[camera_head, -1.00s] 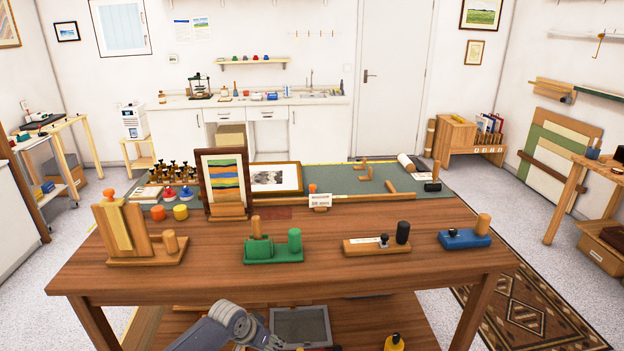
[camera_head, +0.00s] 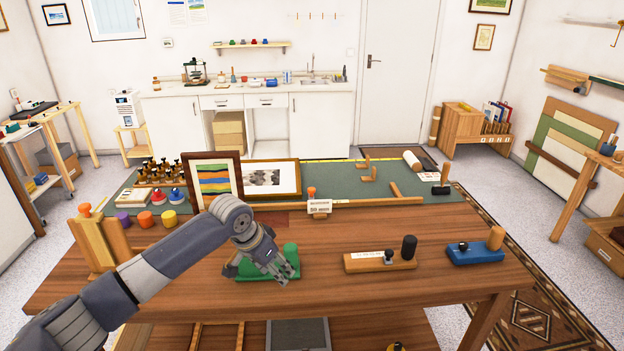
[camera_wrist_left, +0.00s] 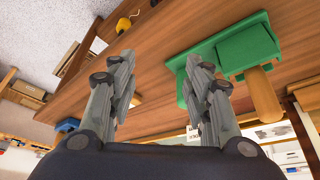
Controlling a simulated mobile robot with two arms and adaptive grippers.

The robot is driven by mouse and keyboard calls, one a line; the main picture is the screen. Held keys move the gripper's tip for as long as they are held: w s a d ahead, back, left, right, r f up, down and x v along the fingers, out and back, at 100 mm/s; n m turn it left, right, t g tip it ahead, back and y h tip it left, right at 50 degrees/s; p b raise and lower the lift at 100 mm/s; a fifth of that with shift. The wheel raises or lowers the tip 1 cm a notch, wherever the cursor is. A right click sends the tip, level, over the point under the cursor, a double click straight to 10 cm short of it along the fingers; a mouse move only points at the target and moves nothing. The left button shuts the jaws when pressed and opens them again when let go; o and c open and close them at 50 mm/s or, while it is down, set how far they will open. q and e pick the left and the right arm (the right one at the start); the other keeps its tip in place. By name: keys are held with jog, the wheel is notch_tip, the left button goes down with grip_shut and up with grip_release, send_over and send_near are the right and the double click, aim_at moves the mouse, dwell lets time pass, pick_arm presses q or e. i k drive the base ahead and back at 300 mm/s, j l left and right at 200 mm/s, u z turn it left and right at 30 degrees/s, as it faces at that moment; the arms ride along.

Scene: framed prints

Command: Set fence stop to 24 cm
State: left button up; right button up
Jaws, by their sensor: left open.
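A long wooden fence rail (camera_head: 400,202) lies along the back of the brown table, at the edge of the green mat. On it sits a stop with an orange knob (camera_head: 311,191) and a white label (camera_head: 319,206); its print is too small to read. My left gripper (camera_head: 280,280) is open and empty, in front of the rail and stop, over the green fixture (camera_head: 291,261), which it partly hides. In the left wrist view my open fingers (camera_wrist_left: 160,75) show above the tabletop, with the green fixture (camera_wrist_left: 240,55) beside them. My right gripper is not in view.
A wooden block with a white scale and black knobs (camera_head: 362,262) and a blue block with a wooden peg (camera_head: 474,254) stand to the right. A framed striped print (camera_head: 214,181) stands behind my arm. A wooden upright holder (camera_head: 95,240) stands left. The table's middle is clear.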

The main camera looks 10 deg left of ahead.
aim_at(311, 190)
jog(key=i, duration=1.55)
